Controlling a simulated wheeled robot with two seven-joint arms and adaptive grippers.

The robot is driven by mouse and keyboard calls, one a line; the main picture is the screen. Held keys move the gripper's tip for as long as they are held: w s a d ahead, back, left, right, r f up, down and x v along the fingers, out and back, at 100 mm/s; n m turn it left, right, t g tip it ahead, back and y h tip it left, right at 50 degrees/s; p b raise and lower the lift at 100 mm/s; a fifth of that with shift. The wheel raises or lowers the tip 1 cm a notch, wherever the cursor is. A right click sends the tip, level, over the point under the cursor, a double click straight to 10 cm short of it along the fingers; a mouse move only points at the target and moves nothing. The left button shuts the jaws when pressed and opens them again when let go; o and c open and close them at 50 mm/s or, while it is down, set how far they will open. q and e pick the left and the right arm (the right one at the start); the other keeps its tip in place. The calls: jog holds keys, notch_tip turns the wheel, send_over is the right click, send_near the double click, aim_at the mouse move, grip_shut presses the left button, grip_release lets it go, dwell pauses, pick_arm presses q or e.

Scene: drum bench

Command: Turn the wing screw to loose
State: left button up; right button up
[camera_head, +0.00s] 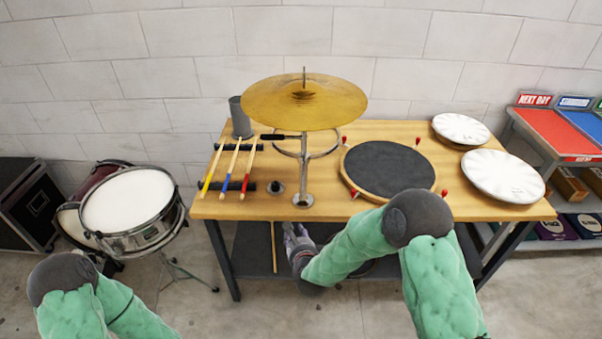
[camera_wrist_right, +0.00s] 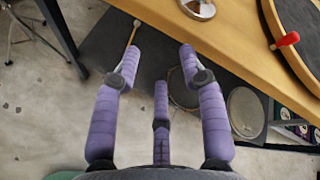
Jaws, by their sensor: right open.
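A brass cymbal (camera_head: 300,103) sits on an upright metal stand (camera_head: 303,172) on the bench; its round foot (camera_wrist_right: 197,8) shows at the top of the right wrist view. A dark bar (camera_head: 281,137) sticks out left below the cymbal. A round dark pad (camera_head: 388,169) has several red screws around its rim, one at the front (camera_head: 354,192), also in the wrist view (camera_wrist_right: 287,40). I cannot tell which part is the wing screw. My right gripper (camera_head: 291,236) is open and empty, its purple fingers (camera_wrist_right: 160,62) spread below the bench's front edge. My left gripper is out of view.
The wooden bench (camera_head: 330,207) has a lower shelf (camera_head: 255,250). Drumsticks (camera_head: 231,168) and a grey cup (camera_head: 240,118) are left of the stand. A snare drum (camera_head: 133,203) stands left of the bench, and a display rack (camera_head: 560,130) stands right.

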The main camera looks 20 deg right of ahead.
notch_tip(320, 180, up, 8)
jog(key=w+d+m+t+h, duration=0.1)
jog(key=w+m+t+h, duration=0.15)
jog(key=m, duration=0.35)
jog(key=m+t+h, duration=0.2)
jog(key=m, duration=0.5)
send_near(303, 165)
jog(key=b+x, duration=0.1)
jog(key=x, duration=0.8)
jog(key=shift+w, duration=0.4)
jog(key=shift+f, duration=0.15)
grip_shut()
